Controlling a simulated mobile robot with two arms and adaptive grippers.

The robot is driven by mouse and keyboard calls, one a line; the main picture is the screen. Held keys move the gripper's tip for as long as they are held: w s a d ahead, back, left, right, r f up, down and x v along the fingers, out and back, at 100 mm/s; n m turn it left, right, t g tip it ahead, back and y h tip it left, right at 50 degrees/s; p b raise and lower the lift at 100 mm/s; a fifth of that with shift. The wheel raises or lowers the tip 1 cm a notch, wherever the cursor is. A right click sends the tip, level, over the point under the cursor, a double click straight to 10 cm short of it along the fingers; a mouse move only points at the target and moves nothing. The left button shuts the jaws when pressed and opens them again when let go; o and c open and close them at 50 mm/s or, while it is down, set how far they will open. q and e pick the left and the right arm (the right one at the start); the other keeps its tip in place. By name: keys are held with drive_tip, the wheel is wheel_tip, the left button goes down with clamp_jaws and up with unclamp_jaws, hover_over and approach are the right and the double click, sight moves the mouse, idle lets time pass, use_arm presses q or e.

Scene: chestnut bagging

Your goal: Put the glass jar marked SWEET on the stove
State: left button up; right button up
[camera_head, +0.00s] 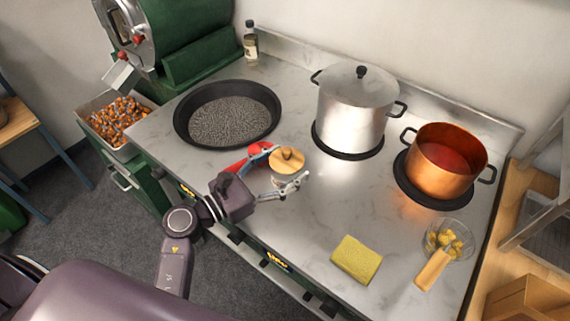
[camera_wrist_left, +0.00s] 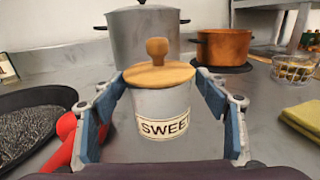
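The jar marked SWEET (camera_wrist_left: 162,106) is pale, with a round wooden lid and knob. In the head view the jar (camera_head: 287,180) is at the front middle of the stove top (camera_head: 330,205), mostly hidden under its lid. It looks upright, but I cannot tell whether its base touches the surface. My left gripper (camera_wrist_left: 163,100) is open, one finger on each side of the jar, with gaps beside the jar's body. In the head view the left gripper (camera_head: 282,182) reaches in from the left. My right gripper is not in view.
A red object (camera_head: 248,158) lies close beside the left finger. A black pan (camera_head: 270,93), steel pot (camera_head: 352,110) and copper pot (camera_head: 440,172) stand behind. A yellow sponge (camera_head: 356,260) and a glass bowl (camera_head: 452,228) are to the right. Bare surface lies between the jar and sponge.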

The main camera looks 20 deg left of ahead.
use_arm(q)
drive_tip(key=shift+r, duration=0.1)
drive_tip(key=shift+s+a, duration=0.15)
drive_tip(key=shift+s, duration=0.05)
drive_tip(key=b+v, duration=0.4)
drive_tip(key=v, duration=0.6)
drive_tip(key=shift+s+a, duration=0.2)
drive_tip(key=shift+s, duration=0.05)
drive_tip(key=shift+s+a, duration=0.25)
drive_tip(key=shift+s, duration=0.15)
